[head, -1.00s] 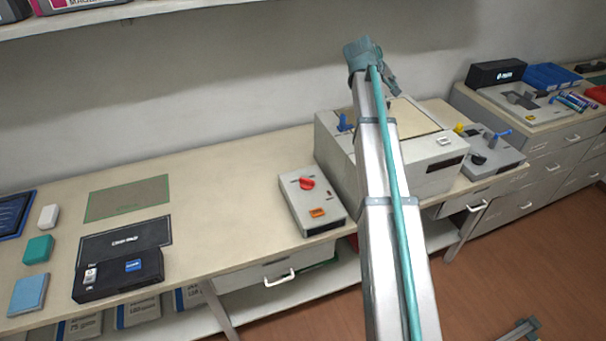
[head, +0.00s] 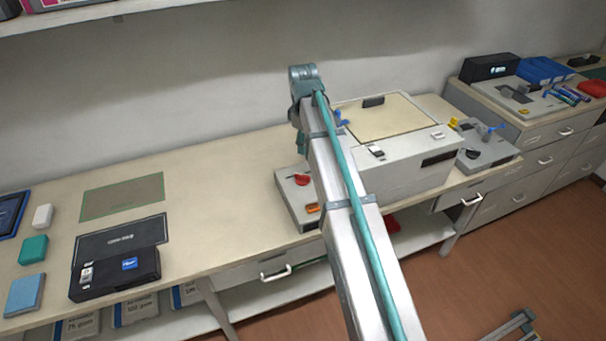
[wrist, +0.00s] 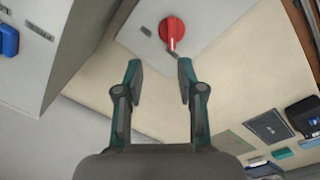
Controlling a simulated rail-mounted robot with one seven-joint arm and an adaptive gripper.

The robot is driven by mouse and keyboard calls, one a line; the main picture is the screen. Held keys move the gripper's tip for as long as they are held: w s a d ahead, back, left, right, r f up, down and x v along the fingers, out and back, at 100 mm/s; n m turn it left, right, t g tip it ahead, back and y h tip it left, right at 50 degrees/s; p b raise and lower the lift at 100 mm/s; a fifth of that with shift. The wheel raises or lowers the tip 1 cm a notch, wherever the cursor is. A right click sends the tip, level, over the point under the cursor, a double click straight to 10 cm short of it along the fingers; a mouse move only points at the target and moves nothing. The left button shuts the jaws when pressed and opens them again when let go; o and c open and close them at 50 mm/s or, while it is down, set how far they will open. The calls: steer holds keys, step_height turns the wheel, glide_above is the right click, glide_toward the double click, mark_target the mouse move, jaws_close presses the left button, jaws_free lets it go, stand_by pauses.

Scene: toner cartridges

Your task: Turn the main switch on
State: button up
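The red rotary switch (head: 301,180) sits on a grey control box (head: 290,207) on the bench. In the wrist view the red knob (wrist: 172,29) is near the top, right of centre, its white mark pointing down in the picture. My gripper (wrist: 160,68) is open and empty, with the knob beyond the fingertips and apart from them. In the head view my gripper (head: 302,145) hangs just above and behind the box, and my arm covers the box's right side. An orange rocker (head: 312,208) is on the box's front part.
A large grey machine (head: 405,170) with a beige top stands right of the box, close to my arm. Another grey device (head: 487,155) stands further right. A black box (head: 115,273) and small blocks lie at the left. The bench (head: 215,205) left of the control box is clear.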

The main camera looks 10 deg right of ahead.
mark_target(303, 175)
steer(key=f+p, duration=0.1)
steer(key=f, duration=0.3)
steer(key=f+p, duration=0.1)
steer(key=f, duration=0.2)
steer(key=s+a+f+p, duration=0.1)
steer(key=f, duration=0.3)
steer(key=shift+f, duration=0.35)
steer(key=shift+c, duration=0.3)
jaws_close()
